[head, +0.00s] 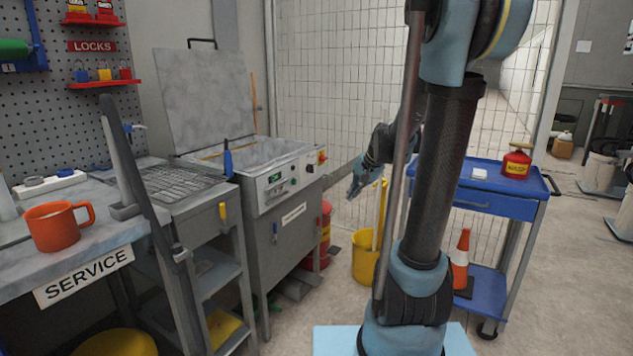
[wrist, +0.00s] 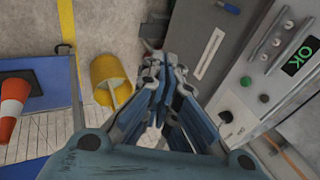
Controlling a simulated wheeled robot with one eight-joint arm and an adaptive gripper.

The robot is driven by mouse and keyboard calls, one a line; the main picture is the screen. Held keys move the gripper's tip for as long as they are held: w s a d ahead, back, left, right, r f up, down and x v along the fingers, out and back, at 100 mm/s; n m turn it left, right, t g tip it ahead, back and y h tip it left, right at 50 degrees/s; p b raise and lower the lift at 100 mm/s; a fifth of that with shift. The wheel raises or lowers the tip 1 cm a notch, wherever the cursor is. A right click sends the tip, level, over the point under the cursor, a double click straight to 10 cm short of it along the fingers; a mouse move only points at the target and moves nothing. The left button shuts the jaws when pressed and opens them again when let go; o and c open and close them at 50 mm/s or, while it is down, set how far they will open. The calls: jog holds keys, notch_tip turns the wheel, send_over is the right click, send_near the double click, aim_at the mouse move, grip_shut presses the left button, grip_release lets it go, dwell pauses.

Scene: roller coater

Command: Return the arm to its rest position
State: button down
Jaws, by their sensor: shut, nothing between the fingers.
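My arm stands upright in the right half of the head view, and its forearm points left and down past the column. My gripper (head: 360,188) hangs in the air in front of the mesh fence, between the grey machine and the blue cart. It is shut with nothing in it. In the wrist view my gripper (wrist: 155,62) points down, its fingertips together, above the floor between the yellow bucket and the machine front. Part of the forearm is hidden behind my upper arm in the head view.
The grey machine (head: 283,225) with its raised lid stands left of my gripper. A yellow bucket (head: 365,262) is below it. The blue cart (head: 505,198) with a red can (head: 516,163) and an orange cone (head: 461,262) is at right. An orange mug (head: 53,228) sits on the service bench.

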jog(key=s+d+f+n+g+h, duration=0.1)
jog(key=s+d+f+n+h, duration=0.1)
jog(key=s, duration=1.2)
jog(key=s+d+f+n+g+h, duration=0.1)
jog(key=s+d+f+n, duration=0.3)
jog(key=s, duration=1.1)
jog(key=shift+s+f+n+h, duration=0.15)
jog(key=shift+f+n+h, duration=0.15)
jog(key=shift+f+h, duration=0.15)
jog(key=shift+w+f, duration=0.2)
jog(key=shift+w, duration=0.25)
